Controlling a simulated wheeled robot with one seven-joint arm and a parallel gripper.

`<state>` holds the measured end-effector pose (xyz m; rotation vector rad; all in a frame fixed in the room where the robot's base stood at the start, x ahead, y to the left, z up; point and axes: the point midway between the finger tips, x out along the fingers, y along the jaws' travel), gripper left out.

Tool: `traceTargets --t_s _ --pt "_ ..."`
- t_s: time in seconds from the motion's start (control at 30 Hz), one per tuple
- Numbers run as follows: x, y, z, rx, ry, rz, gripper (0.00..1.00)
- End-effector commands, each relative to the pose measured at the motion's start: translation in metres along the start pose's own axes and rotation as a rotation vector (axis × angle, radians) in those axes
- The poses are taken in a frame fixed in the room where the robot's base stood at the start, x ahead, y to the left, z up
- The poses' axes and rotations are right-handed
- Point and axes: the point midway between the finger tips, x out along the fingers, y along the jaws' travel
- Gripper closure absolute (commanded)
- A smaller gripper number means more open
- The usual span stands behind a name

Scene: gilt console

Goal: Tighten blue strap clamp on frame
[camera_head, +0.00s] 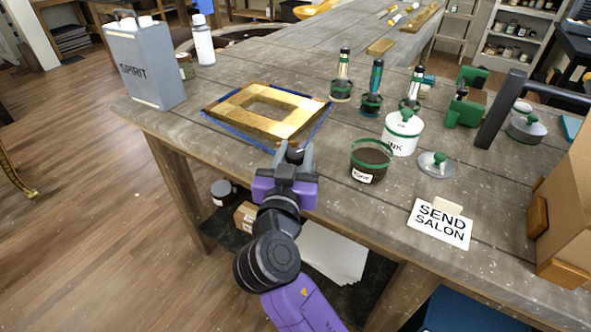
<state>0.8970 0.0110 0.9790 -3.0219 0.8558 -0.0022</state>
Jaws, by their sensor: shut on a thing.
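A gilt frame (237,101) with an open middle lies flat on the wooden workbench. A blue strap (237,134) runs around its outer edges, showing along the near left and right sides. My gripper (293,154) is at the frame's near corner, where the strap's two visible sides meet. It is shut on a small dark part there, which looks like the strap clamp's handle. The fingers hide most of the clamp, so its fine shape and the strap's tension cannot be told.
A grey spirit can (147,64) stands at the left. A "SEND SALON" card (440,223) lies near the front edge.

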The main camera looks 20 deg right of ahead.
Motion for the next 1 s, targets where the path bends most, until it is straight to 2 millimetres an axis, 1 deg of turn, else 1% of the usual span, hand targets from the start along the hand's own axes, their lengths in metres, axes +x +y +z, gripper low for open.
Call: traceTargets --t_s 0.03,0.27,0.8,1.0 --pt "-0.0002 -0.0023 0.0075 0.003 0.002 0.030 1.00" --pt "0.0001 -0.0025 0.0070 0.002 0.002 0.207 1.00" --pt "0.0006 -0.0015 0.0045 -0.001 0.000 0.705 1.00" --pt "0.0005 -0.0007 0.0032 -0.001 -0.001 0.848 1.00"
